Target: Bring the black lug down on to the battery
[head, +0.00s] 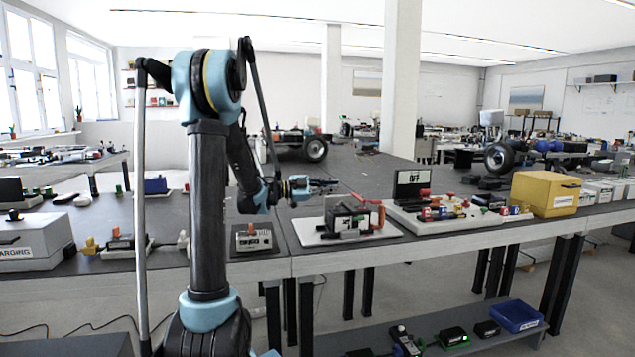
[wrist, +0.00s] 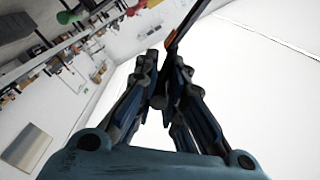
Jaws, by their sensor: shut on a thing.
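My gripper (head: 318,186) is level and points right in the head view, above the left part of the white board. In the wrist view my gripper (wrist: 165,85) has its fingers closed together on a thin dark piece with an orange edge (wrist: 184,32). This looks like the black lug, but its full shape is hidden by the fingers. The battery appears to be the dark boxed unit with a white label (head: 346,222) on the board, with a red part at its right. The gripper is apart from it, higher up.
The white board (head: 388,233) lies near the table's front edge. A small plate with an orange knob (head: 252,238) is at its left. A laptop-like black panel (head: 412,182), a tray of coloured parts and a yellow box (head: 546,194) stand to the right.

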